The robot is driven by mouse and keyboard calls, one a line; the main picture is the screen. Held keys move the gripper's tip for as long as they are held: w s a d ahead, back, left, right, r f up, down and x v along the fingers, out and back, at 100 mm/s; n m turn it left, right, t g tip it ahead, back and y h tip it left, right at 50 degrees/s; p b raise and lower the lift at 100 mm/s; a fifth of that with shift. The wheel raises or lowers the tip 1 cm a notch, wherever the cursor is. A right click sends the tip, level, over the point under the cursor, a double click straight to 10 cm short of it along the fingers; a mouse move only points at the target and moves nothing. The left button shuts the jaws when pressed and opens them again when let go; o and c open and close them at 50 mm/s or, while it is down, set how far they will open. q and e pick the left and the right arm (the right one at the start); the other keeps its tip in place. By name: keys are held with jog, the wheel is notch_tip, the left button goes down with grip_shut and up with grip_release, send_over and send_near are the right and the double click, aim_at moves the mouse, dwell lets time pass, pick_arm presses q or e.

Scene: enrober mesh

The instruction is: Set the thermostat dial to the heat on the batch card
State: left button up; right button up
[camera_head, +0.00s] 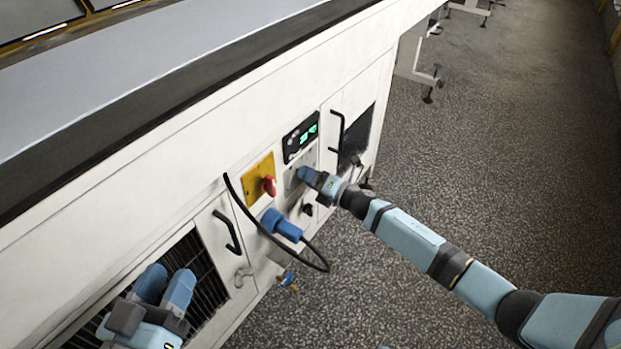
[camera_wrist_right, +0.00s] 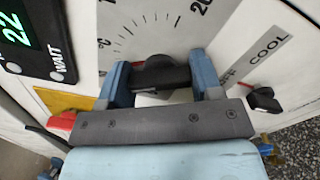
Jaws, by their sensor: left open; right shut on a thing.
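The thermostat dial's black knob (camera_wrist_right: 160,72) sits between the two blue fingers of my right gripper (camera_wrist_right: 165,82), which is shut on it. Its grey scale plate (camera_wrist_right: 140,25) shows tick marks, °C and part of a figure starting with 20. The knob's pointer is hidden. In the head view my right gripper (camera_head: 304,176) covers the dial on the scale plate (camera_head: 308,158). The green display (camera_head: 301,136) is above it; in the wrist view it reads 22, by a WAIT label. My left gripper (camera_head: 166,285) is open and empty before the vent grille. I see no batch card.
A red switch (camera_head: 268,185) on a yellow plate is left of the dial. A blue plug (camera_head: 282,225) with a looping black cable is below. A black knob (camera_wrist_right: 264,98) by a COOL label is close to my right gripper. Door handles (camera_head: 227,233) stick out. Right floor is free.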

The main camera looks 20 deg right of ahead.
pick_arm(q)
jog(key=shift+s+f, duration=0.1)
pick_arm(e)
jog(key=o, duration=0.9)
pick_arm(q)
jog(key=shift+t, duration=0.8)
jog(key=r+p, duration=0.1)
jog(key=r, duration=0.1)
jog(key=r+p, duration=0.2)
jog(key=shift+s+a+r, duration=0.1)
jog(key=shift+a+r, duration=0.1)
jog(key=shift+r, duration=0.05)
pick_arm(e)
jog(key=v, duration=1.3)
jog(key=shift+s+d, duration=0.25)
jog(key=shift+s, duration=0.05)
